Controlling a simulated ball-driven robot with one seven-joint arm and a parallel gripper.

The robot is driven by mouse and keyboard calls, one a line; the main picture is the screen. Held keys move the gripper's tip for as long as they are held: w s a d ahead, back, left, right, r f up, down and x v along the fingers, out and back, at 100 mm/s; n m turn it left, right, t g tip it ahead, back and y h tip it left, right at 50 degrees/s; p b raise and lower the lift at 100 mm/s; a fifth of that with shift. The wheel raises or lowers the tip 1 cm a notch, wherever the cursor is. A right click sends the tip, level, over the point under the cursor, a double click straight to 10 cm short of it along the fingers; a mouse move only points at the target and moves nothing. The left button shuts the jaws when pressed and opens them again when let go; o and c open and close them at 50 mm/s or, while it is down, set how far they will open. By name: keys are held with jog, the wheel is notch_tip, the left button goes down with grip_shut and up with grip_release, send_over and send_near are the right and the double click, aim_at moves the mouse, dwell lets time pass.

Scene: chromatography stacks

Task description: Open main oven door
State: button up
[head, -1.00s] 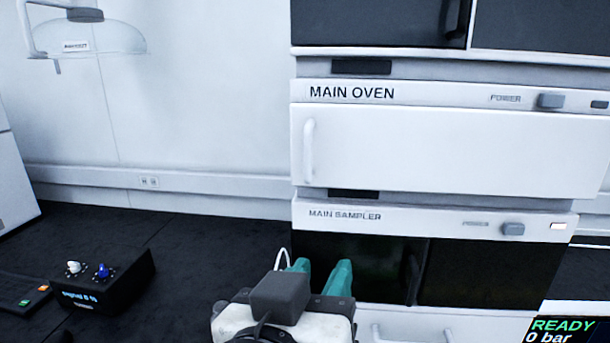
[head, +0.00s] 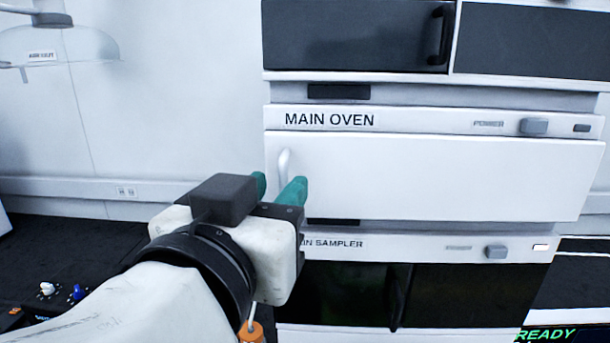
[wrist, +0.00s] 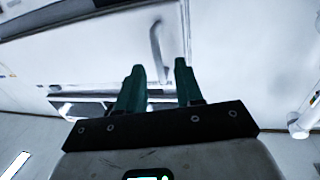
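The main oven is a white unit with a shut white door (head: 440,175) under a panel lettered MAIN OVEN (head: 330,119). Its upright white handle (head: 284,166) is at the door's left edge. My gripper (head: 277,188) is in front of the handle's lower part in the head view, with its teal fingers pointing toward it. In the wrist view my gripper (wrist: 158,75) has its two fingers apart and nothing between them. The handle (wrist: 158,50) shows there beyond the fingertips, roughly in line with the gap. Contact with the handle is not visible.
Below is the main sampler (head: 480,247) with dark doors. Above is a unit with a dark door and black handle (head: 440,35). A power button (head: 534,126) is at the oven panel's right. Small control boxes with knobs (head: 76,293) lie at the lower left.

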jog(key=shift+x, duration=0.8)
jog(key=shift+c, duration=0.2)
grip_shut()
dwell(0.8)
